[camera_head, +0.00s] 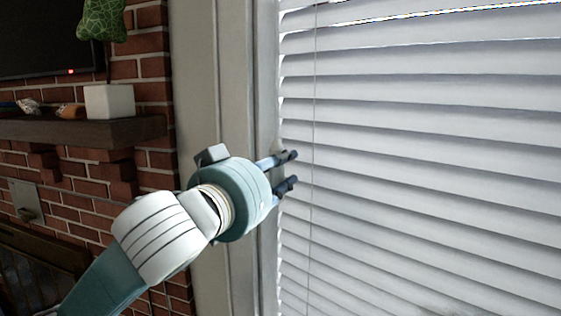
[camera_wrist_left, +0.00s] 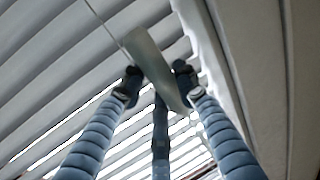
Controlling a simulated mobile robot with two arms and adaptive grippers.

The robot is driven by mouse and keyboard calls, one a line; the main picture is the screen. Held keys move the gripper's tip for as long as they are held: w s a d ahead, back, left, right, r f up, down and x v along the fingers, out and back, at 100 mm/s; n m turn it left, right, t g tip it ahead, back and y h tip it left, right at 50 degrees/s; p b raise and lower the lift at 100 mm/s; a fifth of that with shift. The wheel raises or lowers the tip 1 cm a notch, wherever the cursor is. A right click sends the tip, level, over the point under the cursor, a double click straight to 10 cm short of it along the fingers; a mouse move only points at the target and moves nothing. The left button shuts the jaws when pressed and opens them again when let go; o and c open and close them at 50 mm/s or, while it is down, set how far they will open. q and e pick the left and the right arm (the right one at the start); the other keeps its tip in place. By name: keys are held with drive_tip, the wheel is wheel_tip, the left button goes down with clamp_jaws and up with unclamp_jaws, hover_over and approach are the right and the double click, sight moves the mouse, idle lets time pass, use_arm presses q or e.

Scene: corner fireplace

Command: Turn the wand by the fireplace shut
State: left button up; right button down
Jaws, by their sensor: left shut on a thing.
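The white window blind (camera_head: 430,150) fills the right of the head view, its slats overlapping with a bright gap near the top. It also shows in the left wrist view (camera_wrist_left: 60,75), with bright gaps between lower slats. My left gripper (camera_head: 291,169) is at the blind's left edge. In the left wrist view its fingers (camera_wrist_left: 158,82) are closed around a flat, pale grey-green piece, which appears to be the wand (camera_wrist_left: 150,62). In the head view the gripper hides most of that piece. My right gripper is not in view.
A thin cord (camera_head: 314,90) hangs in front of the slats, close to the gripper. The window frame (camera_head: 236,80) stands left of the blind. A brick wall (camera_head: 150,60) carries a dark mantel (camera_head: 70,130) with a white box (camera_head: 109,101) on it.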

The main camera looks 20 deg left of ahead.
use_arm(q)
drive_tip(key=shift+w+d+f+n+y, duration=0.1)
drive_tip(key=shift+n+y, duration=0.45)
drive_tip(key=shift+y, duration=0.35)
drive_tip(key=shift+f+n+y, duration=0.1)
drive_tip(key=shift+n+y, duration=0.45)
drive_tip(key=shift+y, duration=0.65)
drive_tip(key=o, duration=1.2)
drive_tip(key=shift+r, duration=0.2)
wheel_tip(320, 180, up, 10)
drive_tip(key=shift+f, duration=0.2)
